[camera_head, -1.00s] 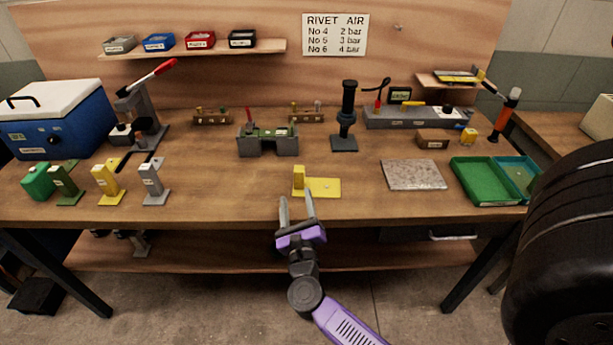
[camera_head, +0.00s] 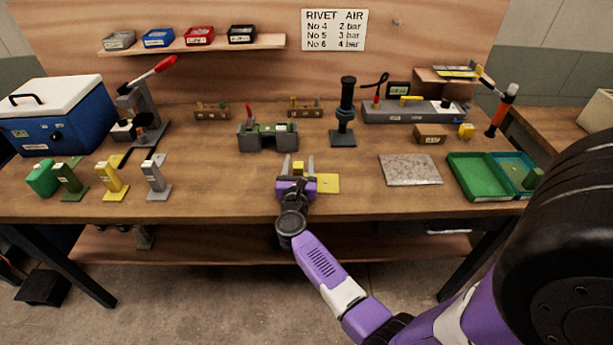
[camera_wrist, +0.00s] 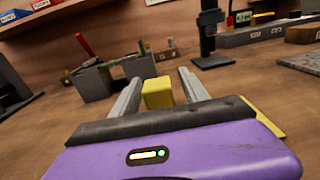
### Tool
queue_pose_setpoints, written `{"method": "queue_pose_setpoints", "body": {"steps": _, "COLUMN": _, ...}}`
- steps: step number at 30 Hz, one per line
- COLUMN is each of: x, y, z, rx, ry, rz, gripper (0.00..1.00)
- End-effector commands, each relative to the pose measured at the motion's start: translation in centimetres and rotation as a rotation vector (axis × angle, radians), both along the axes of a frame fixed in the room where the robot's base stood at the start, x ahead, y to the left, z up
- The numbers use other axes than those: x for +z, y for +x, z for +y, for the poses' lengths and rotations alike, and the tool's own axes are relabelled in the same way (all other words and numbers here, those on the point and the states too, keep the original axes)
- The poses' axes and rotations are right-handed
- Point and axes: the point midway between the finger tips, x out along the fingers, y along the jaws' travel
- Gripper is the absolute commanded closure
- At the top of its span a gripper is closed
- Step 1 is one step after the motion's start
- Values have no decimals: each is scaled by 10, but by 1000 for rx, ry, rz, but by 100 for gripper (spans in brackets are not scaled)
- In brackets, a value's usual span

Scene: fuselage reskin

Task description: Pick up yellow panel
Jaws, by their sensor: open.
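The yellow panel (camera_head: 328,184) lies on the workbench near its front edge, a flat plate with an upright yellow block at its left end. The block also shows in the wrist view (camera_wrist: 157,93), between my fingers. My gripper (camera_head: 298,162) is open, reaching over the bench from the front with one finger on each side of the block. In the wrist view my gripper (camera_wrist: 160,76) shows a gap beside the block. My gripper's body hides part of the plate; a yellow edge shows at its right.
A grey-green fixture (camera_head: 268,137) stands behind the panel, and a black post tool (camera_head: 343,120) to its right. A speckled plate (camera_head: 410,170) and a green tray (camera_head: 478,180) lie right. Coloured brackets, including a yellow one (camera_head: 112,178), stand left. The bench between is clear.

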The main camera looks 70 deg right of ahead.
Motion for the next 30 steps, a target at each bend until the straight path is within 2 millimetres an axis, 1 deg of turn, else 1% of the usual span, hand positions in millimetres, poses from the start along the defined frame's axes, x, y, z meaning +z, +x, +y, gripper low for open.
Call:
{"method": "queue_pose_setpoints", "body": {"steps": 7, "x": 0, "y": 1, "z": -2, "rx": 1, "ry": 0, "rz": 1, "gripper": 47}}
{"method": "queue_pose_setpoints", "body": {"steps": 8, "x": 0, "y": 1, "z": -2, "rx": 1, "ry": 0, "rz": 1, "gripper": 49}}
{"method": "queue_pose_setpoints", "body": {"steps": 9, "x": 0, "y": 1, "z": -2, "rx": 1, "ry": 0, "rz": 1, "gripper": 57}}
{"method": "queue_pose_setpoints", "body": {"steps": 11, "x": 0, "y": 1, "z": -2, "rx": 1, "ry": 0, "rz": 1, "gripper": 69}}
{"method": "queue_pose_setpoints", "body": {"steps": 12, "x": 0, "y": 1, "z": -2, "rx": 1, "ry": 0, "rz": 1, "gripper": 77}}
{"method": "queue_pose_setpoints", "body": {"steps": 14, "x": 0, "y": 1, "z": -2, "rx": 1, "ry": 0, "rz": 1, "gripper": 88}}
{"method": "queue_pose_setpoints", "body": {"steps": 15, "x": 0, "y": 1, "z": -2, "rx": 1, "ry": -1, "rz": 2, "gripper": 96}}
{"method": "queue_pose_setpoints", "body": {"steps": 16, "x": 0, "y": 1, "z": -2, "rx": 1, "ry": 0, "rz": 1, "gripper": 100}}
{"method": "queue_pose_setpoints", "body": {"steps": 26, "x": 1, "y": 1, "z": -2, "rx": 1, "ry": -1, "rz": 1, "gripper": 100}}
{"method": "queue_pose_setpoints", "body": {"steps": 30, "x": 8, "y": 1, "z": -2, "rx": 1, "ry": -2, "rz": 0, "gripper": 100}}
